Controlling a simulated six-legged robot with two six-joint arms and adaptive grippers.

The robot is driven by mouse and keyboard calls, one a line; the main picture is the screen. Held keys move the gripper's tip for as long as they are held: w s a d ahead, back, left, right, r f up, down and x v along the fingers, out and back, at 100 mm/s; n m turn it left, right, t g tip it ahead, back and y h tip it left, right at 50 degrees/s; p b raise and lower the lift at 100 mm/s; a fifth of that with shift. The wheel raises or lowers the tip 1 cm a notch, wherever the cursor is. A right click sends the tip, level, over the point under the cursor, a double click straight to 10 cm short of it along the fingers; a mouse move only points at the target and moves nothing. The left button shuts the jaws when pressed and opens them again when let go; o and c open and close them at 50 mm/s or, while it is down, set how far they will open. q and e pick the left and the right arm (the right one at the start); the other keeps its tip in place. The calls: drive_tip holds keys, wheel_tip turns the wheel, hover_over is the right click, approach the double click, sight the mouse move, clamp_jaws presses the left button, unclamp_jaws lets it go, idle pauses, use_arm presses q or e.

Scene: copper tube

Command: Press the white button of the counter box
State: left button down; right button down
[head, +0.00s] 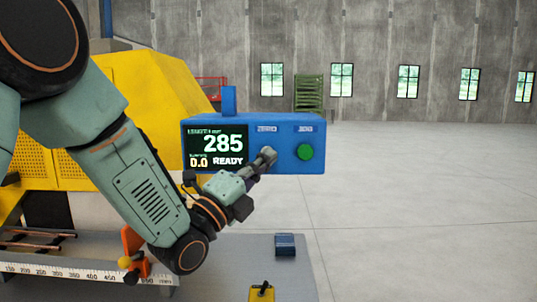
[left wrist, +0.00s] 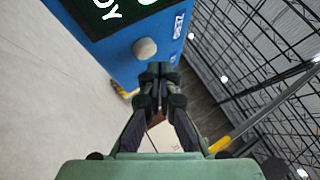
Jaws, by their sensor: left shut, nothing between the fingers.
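The blue counter box (head: 228,118) stands in the middle of the head view. Its dark screen (head: 216,148) reads 285, 0.0 and READY. In the left wrist view the round white button (left wrist: 145,48) shows on the box's blue face, just beyond and slightly left of the fingertips. My left gripper (head: 265,158) is in front of the box face, below the ZERO label, and largely covers the white button there. In the wrist view its fingers (left wrist: 158,70) are together and empty. I cannot tell whether they touch the face. My right gripper is not in view.
A green button (head: 305,152) sits right of the gripper on the same face. Below are a grey table (head: 225,265), a small blue block (head: 285,244), a yellow item (head: 262,291) and a ruler scale (head: 70,274). A yellow machine (head: 165,85) stands behind my arm. Open floor lies right.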

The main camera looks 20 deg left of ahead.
use_arm(q)
drive_tip(key=shift+w+a+r, duration=0.1)
drive_tip(key=shift+w+a, duration=0.05)
drive_tip(key=shift+a, duration=0.1)
idle(0.5)
drive_tip(key=shift+s+a+r, duration=0.1)
drive_tip(key=shift+s+a, duration=0.05)
drive_tip(key=shift+s, duration=0.05)
drive_tip(key=shift+w+b, duration=0.1)
drive_tip(key=shift+b, duration=0.2)
